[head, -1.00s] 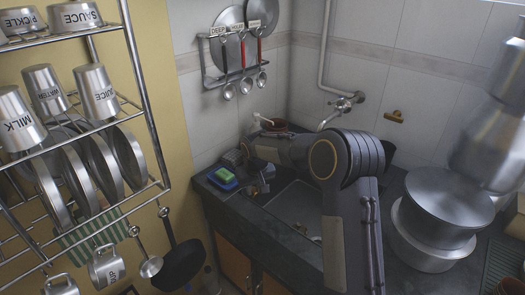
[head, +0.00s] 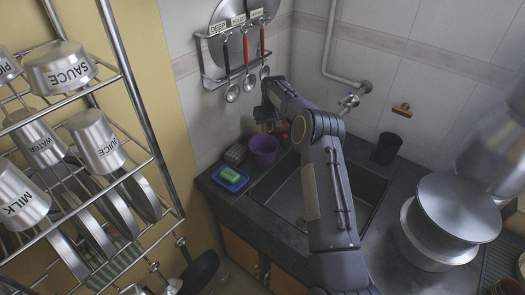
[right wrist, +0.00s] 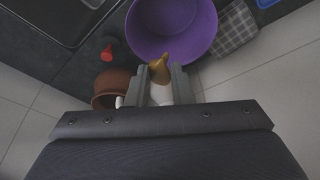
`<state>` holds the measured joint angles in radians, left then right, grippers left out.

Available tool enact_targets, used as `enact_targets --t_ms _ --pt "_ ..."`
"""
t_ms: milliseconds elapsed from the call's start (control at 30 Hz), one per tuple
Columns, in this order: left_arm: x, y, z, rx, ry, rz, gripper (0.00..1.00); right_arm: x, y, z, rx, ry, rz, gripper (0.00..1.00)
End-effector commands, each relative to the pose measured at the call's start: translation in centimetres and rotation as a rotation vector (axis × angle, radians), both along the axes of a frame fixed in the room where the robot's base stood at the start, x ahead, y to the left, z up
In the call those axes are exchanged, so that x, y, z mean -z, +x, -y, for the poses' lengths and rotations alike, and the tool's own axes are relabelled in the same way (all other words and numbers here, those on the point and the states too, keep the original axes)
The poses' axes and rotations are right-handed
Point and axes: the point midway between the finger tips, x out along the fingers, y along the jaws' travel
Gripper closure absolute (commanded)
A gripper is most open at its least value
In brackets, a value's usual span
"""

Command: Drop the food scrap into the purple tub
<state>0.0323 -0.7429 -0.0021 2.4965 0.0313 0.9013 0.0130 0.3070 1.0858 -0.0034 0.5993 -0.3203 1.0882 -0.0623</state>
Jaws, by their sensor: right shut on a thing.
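The purple tub (head: 264,150) stands at the back of the counter, between the sink and the wall. In the right wrist view the tub (right wrist: 172,30) is open at the top, and its inside looks empty. My right gripper (head: 268,112) is raised just above and behind the tub's rim in the head view. In the right wrist view its fingers (right wrist: 160,80) are shut on the food scrap (right wrist: 161,68), which has a golden-brown tip and a whitish part. The tip overlaps the tub's near edge in that view. My left gripper is not in view.
A brown pot (right wrist: 108,88) and a red-topped item (right wrist: 107,52) are beside the tub. A checked cloth (right wrist: 234,30) lies on its other side. A green sponge on a blue tray (head: 230,178), the sink (head: 300,195) and a black cup (head: 387,148) are nearby.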

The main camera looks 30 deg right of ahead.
Motion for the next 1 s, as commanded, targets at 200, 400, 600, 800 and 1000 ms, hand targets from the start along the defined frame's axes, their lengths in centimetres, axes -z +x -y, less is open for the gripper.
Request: enact_targets --t_ms 200,400,600,800,1000 --pt "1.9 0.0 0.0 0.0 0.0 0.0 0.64 3.0 0.0 0.0 0.001 0.001 -0.002 1.0" --pt "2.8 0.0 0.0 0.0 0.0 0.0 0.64 4.8 0.0 0.0 0.001 0.0 -0.001 1.0" --pt "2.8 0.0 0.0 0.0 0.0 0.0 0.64 5.0 0.0 0.0 0.0 0.0 0.0 1.0" --pt "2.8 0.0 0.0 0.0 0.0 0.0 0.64 4.9 0.0 0.0 0.0 0.0 0.0 0.7" --pt "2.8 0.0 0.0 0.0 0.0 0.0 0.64 4.9 0.0 0.0 0.0 0.0 0.0 0.54"
